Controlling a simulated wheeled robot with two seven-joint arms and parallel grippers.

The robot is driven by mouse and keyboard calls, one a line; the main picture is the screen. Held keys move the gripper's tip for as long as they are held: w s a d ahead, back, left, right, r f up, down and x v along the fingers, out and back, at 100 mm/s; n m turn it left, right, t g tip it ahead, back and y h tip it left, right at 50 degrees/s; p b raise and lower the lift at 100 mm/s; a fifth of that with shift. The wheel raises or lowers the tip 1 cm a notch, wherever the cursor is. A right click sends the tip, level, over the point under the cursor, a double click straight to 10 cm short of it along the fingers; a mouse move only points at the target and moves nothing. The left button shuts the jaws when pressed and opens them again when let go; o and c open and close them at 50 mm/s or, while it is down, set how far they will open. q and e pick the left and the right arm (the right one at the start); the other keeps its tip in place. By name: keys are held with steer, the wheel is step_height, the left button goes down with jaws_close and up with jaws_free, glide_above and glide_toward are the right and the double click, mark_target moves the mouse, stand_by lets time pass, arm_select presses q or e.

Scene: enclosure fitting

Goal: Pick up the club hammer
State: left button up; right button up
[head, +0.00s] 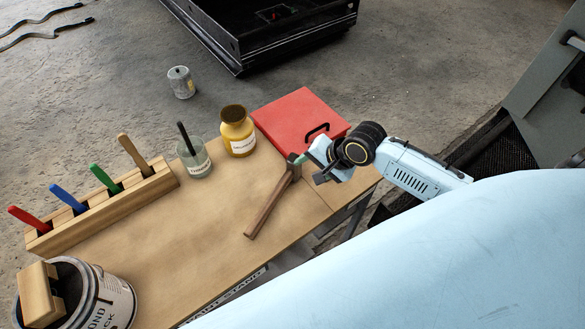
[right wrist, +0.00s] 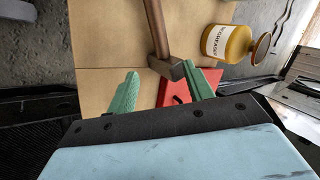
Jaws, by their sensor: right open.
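The club hammer has a brown wooden handle (head: 268,208) and a dark head, and lies on the wooden bench top (head: 215,240). Its head end is beside my right gripper (head: 308,163) in the head view. In the right wrist view, the hammer head (right wrist: 170,69) shows between and just beyond the green fingertips of the right gripper (right wrist: 160,78), with the handle running away to the top. The right gripper is open and holds nothing. The right fingertip overlaps the head's end in that view; I cannot tell whether they touch. My left gripper is not in view.
A red case (head: 295,118) with a black handle lies behind the hammer. A yellow jar (head: 238,138), a glass jar (head: 195,160), a wooden rack (head: 110,210) of coloured-handled tools and a large can (head: 105,300) stand leftward. The bench around the handle is clear.

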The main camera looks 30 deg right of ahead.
mark_target(288, 177)
steer(key=b+x, duration=0.2)
steer(key=x, duration=0.6)
steer(key=shift+w, duration=0.1)
steer(key=b+x, duration=0.1)
steer(key=x, duration=0.4)
steer(key=shift+a, duration=0.1)
steer(key=shift+c, duration=0.4)
jaws_close()
steer(key=shift+w+r, duration=0.15)
